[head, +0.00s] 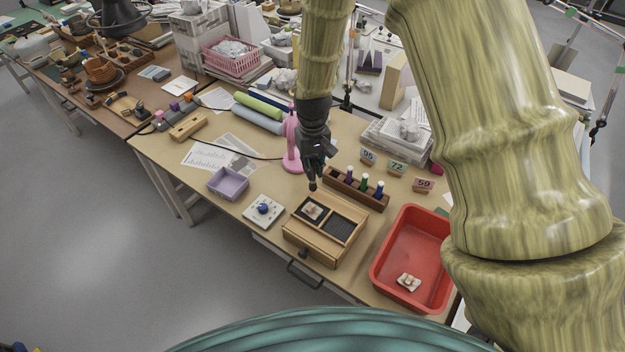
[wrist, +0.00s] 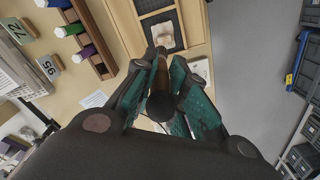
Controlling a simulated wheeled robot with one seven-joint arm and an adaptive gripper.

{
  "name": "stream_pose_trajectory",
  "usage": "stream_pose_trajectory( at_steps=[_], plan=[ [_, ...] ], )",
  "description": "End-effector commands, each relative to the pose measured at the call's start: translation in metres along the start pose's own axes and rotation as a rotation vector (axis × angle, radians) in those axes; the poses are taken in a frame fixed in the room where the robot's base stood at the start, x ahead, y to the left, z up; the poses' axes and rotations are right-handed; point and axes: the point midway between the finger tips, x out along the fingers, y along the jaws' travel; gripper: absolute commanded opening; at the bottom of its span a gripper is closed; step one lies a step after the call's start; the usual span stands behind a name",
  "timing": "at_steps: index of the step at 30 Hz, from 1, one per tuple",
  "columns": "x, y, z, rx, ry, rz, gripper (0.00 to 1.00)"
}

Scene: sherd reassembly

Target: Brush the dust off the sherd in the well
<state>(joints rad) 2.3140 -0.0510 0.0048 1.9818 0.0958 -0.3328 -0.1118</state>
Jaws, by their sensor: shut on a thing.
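A pale beige sherd (head: 311,211) lies in the dark-lined left well of a wooden box (head: 305,243). The sherd also shows at the top of the wrist view (wrist: 163,32). The box's right well (head: 340,229) has a dark bottom. My gripper (head: 315,166) is above the box's back left edge. In the wrist view its teal fingers are shut on a brown brush (wrist: 159,75) with a dark rounded end. The brush points towards the sherd; its tip is close to the well in that view. I cannot tell whether it touches. Dust on the sherd is too small to make out.
A rack of capped bottles (head: 356,190) stands just behind the box, with number cards beyond. A red tray (head: 375,272) holding another pale piece is at right. A white block with a blue knob (head: 263,209) and a lilac tray (head: 228,182) are at left.

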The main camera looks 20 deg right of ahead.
Motion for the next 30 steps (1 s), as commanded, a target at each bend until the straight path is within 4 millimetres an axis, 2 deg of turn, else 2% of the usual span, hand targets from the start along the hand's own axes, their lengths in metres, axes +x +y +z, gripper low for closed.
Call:
stream_pose_trajectory(
  at_steps=[17,30],
  plan=[
    [0.003,0.0,0.0,0.0,0.0,0.001,0.0],
    [0.035,-0.002,0.0,0.0,-0.002,0.009,0.0]
  ],
)
